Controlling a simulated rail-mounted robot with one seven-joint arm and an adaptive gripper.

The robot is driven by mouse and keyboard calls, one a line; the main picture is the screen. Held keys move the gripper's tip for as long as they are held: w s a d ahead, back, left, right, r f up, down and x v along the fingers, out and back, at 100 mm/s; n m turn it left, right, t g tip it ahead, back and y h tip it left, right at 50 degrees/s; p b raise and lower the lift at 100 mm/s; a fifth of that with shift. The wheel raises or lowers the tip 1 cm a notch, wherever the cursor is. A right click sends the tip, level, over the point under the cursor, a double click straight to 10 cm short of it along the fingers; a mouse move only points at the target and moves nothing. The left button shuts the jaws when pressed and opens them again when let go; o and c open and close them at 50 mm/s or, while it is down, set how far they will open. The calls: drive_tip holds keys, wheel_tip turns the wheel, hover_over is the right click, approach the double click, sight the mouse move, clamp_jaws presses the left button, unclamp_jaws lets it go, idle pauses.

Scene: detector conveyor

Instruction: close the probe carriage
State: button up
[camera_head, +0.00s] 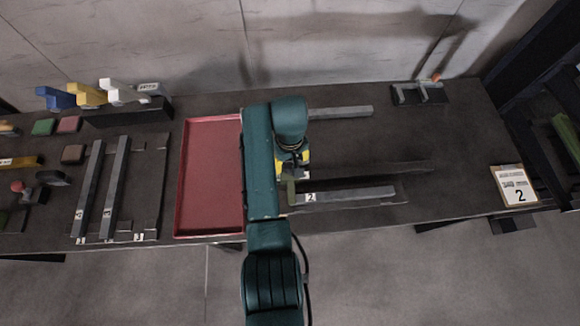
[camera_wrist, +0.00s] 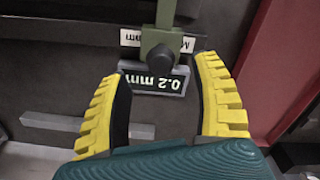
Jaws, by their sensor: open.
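An olive-green upright part with a dark round knob (camera_wrist: 160,57), which looks like the probe carriage, stands in the wrist view above a dark display reading "0.2 mm" (camera_wrist: 150,82). My gripper (camera_wrist: 165,72) is open, with one yellow finger on each side of the knob and display. Clear gaps show between the fingers and the knob. In the head view my gripper (camera_head: 292,172) hangs over the left end of a grey bar labelled 2 (camera_head: 350,196). A bit of the olive part (camera_head: 291,192) shows there; my arm hides the rest.
A red tray (camera_head: 208,185) lies left of my arm, and its red edge shows at the right in the wrist view. A second grey bar (camera_head: 342,112) lies behind. A card marked 2 (camera_head: 514,186) is at the right. A small dark fixture (camera_head: 419,93) stands at the back right.

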sight(290, 167)
wheel_tip(290, 167, down, 5)
drive_tip(key=shift+r, duration=0.1)
clamp_jaws()
idle(0.3)
